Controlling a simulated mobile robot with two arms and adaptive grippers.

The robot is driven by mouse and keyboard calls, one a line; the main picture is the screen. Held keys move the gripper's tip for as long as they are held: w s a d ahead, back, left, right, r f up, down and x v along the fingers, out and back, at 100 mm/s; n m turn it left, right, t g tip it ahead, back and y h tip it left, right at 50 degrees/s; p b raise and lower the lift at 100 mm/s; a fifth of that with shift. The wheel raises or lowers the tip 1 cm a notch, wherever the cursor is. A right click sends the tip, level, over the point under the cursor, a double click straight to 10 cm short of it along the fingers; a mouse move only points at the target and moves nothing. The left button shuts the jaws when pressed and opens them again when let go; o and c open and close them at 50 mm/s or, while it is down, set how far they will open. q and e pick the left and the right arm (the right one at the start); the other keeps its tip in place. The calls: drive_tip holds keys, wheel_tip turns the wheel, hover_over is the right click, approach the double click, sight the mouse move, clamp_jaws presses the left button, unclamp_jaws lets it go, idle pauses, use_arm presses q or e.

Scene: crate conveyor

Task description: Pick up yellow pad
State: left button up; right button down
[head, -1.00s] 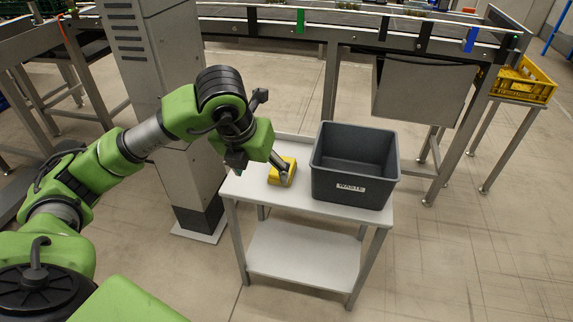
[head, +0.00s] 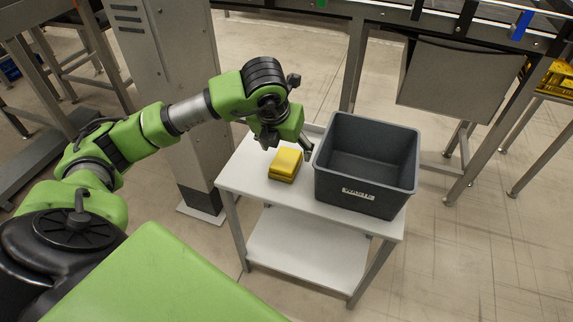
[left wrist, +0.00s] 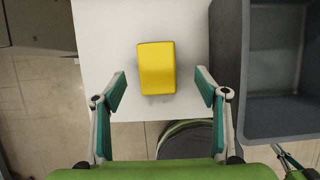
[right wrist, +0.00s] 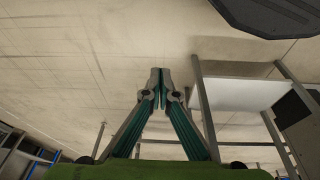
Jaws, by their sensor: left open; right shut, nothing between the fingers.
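The yellow pad (head: 285,164) lies on the top of a small white table (head: 243,176), left of a grey bin. It also shows in the left wrist view (left wrist: 156,68), ahead of and between the open fingers, not touched by them. My left gripper (head: 288,143) is open and empty above the far side of the pad; its fingers show apart in the left wrist view (left wrist: 161,92). My right gripper (right wrist: 161,78) is shut and empty in the right wrist view, pointing over bare floor. It is not in the head view.
The grey waste bin (head: 366,192) stands on the table close to the pad's right. A grey cabinet column (head: 170,85) rises behind the table's left side. A conveyor frame (head: 455,40) runs across the back, with a yellow crate (head: 556,80) at far right.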

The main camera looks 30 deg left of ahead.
sight(286, 159)
use_arm(q)
drive_tip(key=x, duration=0.3)
drive_tip(key=b+x, duration=0.1)
drive_tip(key=x, duration=0.1)
drive_tip(key=shift+s+a+f, duration=0.25)
drive_tip(key=shift+f, duration=0.25)
drive_tip(key=shift+w+f, duration=0.15)
drive_tip(key=shift+f, duration=0.1)
drive_tip(key=c, duration=1.2)
use_arm(e)
drive_tip(key=v, duration=0.3)
drive_tip(key=shift+w+r, duration=0.15)
drive_tip(key=shift+r, duration=0.3)
